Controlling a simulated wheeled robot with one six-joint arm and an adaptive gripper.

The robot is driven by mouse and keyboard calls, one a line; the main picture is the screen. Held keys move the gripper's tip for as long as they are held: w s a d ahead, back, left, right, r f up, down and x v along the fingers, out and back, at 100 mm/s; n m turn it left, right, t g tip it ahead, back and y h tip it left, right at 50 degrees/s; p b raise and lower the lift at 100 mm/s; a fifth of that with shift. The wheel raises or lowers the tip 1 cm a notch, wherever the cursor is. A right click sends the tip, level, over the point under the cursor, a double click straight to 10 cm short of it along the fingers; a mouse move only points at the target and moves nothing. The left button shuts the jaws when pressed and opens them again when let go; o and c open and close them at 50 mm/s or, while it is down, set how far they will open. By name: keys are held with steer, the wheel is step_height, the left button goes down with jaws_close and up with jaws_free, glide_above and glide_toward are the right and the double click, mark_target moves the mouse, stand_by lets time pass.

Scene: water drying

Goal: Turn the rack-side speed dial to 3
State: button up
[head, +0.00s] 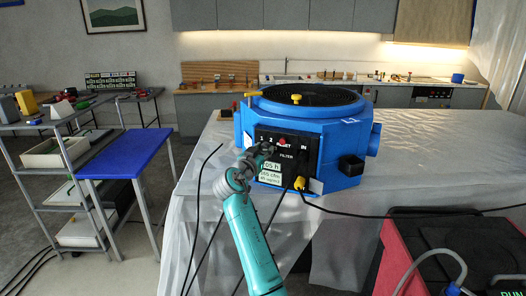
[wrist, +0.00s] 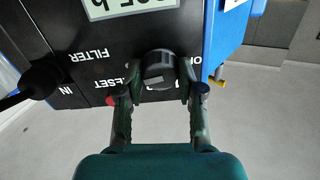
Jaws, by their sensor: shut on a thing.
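The blue machine (head: 335,150) stands on a plastic-covered table with a black control panel (head: 310,160) facing me. My gripper (head: 264,149) is at the panel's left part, the side toward the rack, and hides the speed dial in the head view. In the wrist view, upside down, the round black speed dial (wrist: 158,66) sits between the two fingers of my gripper (wrist: 160,82), which are shut on it. A pale mark shows on the dial's near edge. The scale around it is mostly covered by the fingers, so its setting cannot be read.
A red reset button (head: 282,141) is just right of my gripper. A yellow plug (head: 299,184) and dark cables hang below the panel. A red-and-black unit (head: 395,260) stands at right front. A grey rack (head: 75,150) and blue-topped stand (head: 128,155) are at left.

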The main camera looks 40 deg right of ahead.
steer(key=shift+f+m, duration=0.15)
steer(key=shift+m, duration=0.75)
steer(key=o, duration=1.2)
steer(key=shift+c, duration=0.2)
steer(key=v, duration=1.2)
